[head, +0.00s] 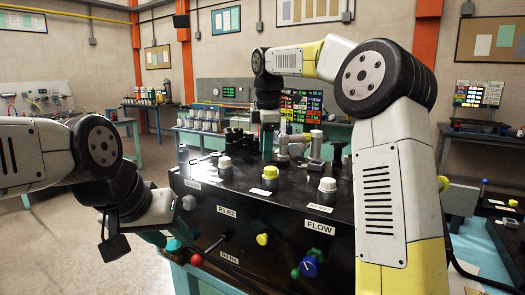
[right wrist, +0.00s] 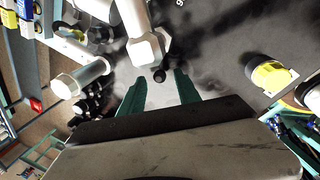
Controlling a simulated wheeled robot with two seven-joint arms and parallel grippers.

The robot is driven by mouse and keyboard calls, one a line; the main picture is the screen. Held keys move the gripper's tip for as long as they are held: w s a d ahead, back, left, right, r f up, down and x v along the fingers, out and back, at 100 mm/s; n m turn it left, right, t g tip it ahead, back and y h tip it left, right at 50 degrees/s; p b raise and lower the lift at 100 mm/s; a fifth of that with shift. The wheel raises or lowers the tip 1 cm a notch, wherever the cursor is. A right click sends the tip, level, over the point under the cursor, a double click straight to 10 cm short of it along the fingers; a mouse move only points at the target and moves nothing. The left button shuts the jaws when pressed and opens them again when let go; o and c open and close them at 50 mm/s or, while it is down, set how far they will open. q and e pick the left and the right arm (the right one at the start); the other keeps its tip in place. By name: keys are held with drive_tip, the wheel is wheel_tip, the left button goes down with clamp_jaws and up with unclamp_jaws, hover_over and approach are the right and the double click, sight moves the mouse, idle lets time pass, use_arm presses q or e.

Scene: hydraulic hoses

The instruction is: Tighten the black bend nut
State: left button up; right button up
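In the head view, my right gripper (head: 268,152) points down at the console's back, beside the white bend (head: 292,143). My left gripper (head: 160,238) is low at the console's front left; its fingers are partly hidden.
The black console (head: 290,215) carries several caps, including a yellow cap (head: 270,172) and white caps. Its front has a blue knob (head: 310,266), a yellow knob (head: 263,239) and a red knob (head: 197,259). Open floor lies at the left.

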drive_tip(key=shift+f, duration=0.3)
clamp_jaws()
drive_tip(key=shift+w, duration=0.1)
drive_tip(key=w+m, duration=0.1)
drive_tip(key=m, duration=0.1)
drive_tip(key=m+h, duration=0.1)
drive_tip(key=m, duration=0.1)
drive_tip(key=shift+w+d, duration=0.15)
drive_tip(key=shift+w, duration=0.25)
drive_tip(key=shift+w+d+m+h, duration=0.2)
drive_tip(key=shift+w+m, duration=0.25)
drive_tip(key=shift+m, duration=0.65)
drive_tip(key=shift+w+d+m+h, duration=0.1)
drive_tip(key=shift+w+d+m, duration=0.25)
drive_tip(key=shift+m, duration=0.75)
